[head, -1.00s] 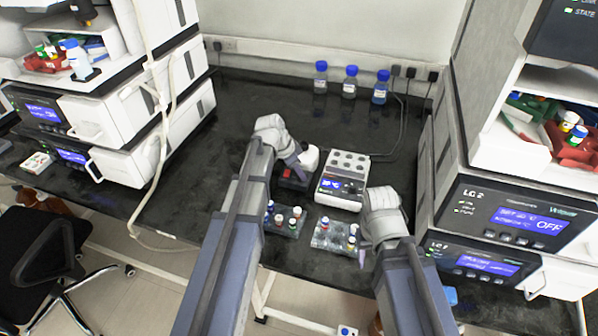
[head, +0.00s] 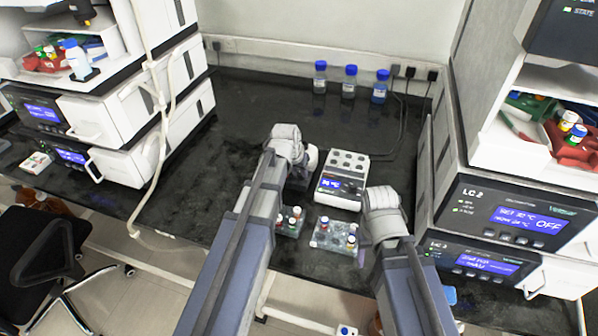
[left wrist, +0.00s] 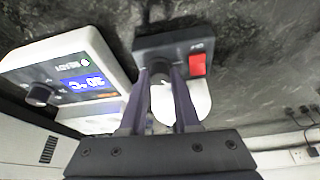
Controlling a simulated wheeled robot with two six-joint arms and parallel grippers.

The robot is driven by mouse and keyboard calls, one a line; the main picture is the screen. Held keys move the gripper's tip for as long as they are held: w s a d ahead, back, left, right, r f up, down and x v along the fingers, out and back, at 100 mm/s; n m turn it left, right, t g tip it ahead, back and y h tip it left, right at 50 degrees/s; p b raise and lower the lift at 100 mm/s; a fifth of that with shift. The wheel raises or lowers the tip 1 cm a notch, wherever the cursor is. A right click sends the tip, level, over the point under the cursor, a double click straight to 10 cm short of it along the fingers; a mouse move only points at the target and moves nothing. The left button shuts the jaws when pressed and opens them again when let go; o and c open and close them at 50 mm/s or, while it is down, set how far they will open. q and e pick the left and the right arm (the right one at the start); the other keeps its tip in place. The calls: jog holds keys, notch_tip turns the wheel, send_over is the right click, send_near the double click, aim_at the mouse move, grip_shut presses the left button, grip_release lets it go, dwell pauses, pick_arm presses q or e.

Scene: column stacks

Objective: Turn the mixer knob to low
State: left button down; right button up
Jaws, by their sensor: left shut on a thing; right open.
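The mixer is a small dark box (left wrist: 222,52) with a red switch (left wrist: 198,64) and a white top part (left wrist: 190,98). In the head view it is mostly hidden behind my left wrist, with its white top (head: 312,157) showing. The mixer's round dark knob (left wrist: 160,68) is on its front face. My left gripper (left wrist: 160,76) is shut on the knob, one finger on each side. The knob's pointer and marks are hidden by the fingers. My right gripper (head: 363,254) is open, low beside the clear vial rack, and largely hidden by its wrist.
A white heating block (head: 344,180) with a blue display stands just right of the mixer; its own knob (left wrist: 40,94) shows in the left wrist view. Vial racks (head: 334,236) (head: 289,222) stand in front. Three blue-capped bottles (head: 349,82) are at the back. Instrument stacks flank the bench.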

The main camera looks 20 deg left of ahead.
aim_at(306, 186)
pick_arm(q)
jog(key=n+y, duration=0.1)
jog(key=n, duration=0.1)
jog(key=n+y, duration=0.1)
jog(key=n, duration=0.2)
jog(key=shift+d+n, duration=0.2)
jog(key=shift+n, duration=0.1)
jog(key=shift+w+d+n+g+y, duration=0.1)
jog(key=shift+n+g+y, duration=0.25)
jog(key=shift+n, duration=0.8)
jog(key=shift+n+g+y, duration=0.25)
jog(key=shift+n+y, duration=0.2)
jog(key=shift+n, duration=0.7)
jog(key=c, duration=0.6)
grip_release()
jog(key=shift+r, duration=0.15)
pick_arm(e)
jog(key=shift+r, duration=0.15)
pick_arm(q)
jog(key=p+v, duration=0.7)
jog(key=shift+d+r, duration=0.1)
jog(key=shift+r, duration=0.15)
pick_arm(e)
notch_tip(306, 186, up, 7)
